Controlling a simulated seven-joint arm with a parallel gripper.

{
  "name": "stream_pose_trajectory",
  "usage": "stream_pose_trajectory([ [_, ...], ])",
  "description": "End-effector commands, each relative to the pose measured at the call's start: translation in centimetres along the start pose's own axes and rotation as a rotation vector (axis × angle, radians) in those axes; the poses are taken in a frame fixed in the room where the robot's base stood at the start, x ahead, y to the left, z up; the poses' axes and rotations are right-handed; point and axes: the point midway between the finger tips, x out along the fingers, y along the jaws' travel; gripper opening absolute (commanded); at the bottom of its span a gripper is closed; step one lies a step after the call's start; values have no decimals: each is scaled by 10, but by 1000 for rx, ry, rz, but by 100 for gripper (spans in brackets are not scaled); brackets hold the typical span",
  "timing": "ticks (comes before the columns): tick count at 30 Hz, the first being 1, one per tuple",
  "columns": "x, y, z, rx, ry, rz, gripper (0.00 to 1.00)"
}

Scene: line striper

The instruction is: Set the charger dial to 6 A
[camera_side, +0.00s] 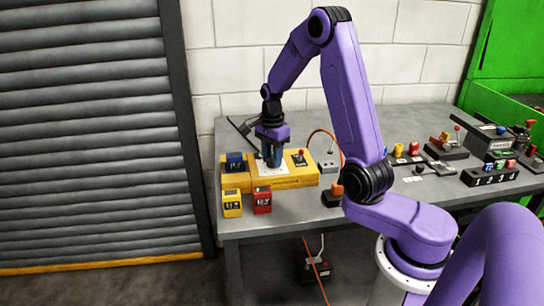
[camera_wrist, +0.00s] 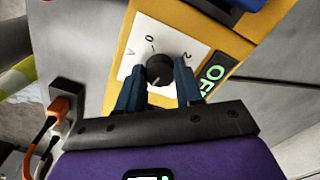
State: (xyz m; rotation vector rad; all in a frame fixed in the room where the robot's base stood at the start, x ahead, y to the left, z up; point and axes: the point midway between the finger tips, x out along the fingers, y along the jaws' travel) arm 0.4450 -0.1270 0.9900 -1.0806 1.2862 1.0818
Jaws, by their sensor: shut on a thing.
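The yellow charger (camera_side: 300,182) lies on the left part of the grey table. Its white dial plate (camera_wrist: 190,48) shows in the wrist view with a 0, a 2 and a partly readable mark at left. The black round dial (camera_wrist: 160,71) sits between the two fingers of my gripper (camera_wrist: 159,76), which is shut on it. A small light mark near the dial's edge seems to point about at the 0. A display (camera_wrist: 211,74) beside the plate shows green letters, seemingly OFF, partly cut by a finger. In the side view my gripper (camera_side: 272,153) points down over the charger and hides the dial.
A grey box (camera_side: 327,166) with an orange cable is to the right, with several small devices beyond.

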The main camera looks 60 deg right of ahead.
Motion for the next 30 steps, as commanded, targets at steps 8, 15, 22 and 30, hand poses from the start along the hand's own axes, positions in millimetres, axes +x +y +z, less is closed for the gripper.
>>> stream_pose_trajectory([
  [8, -1, -1, 0, 258, 1, -5, 5],
  [15, -1, -1, 0, 445, 1, -5, 5],
  [22, -1, -1, 0, 561, 0, -5, 5],
  [30, -1, -1, 0, 622, 0, -5, 5],
])
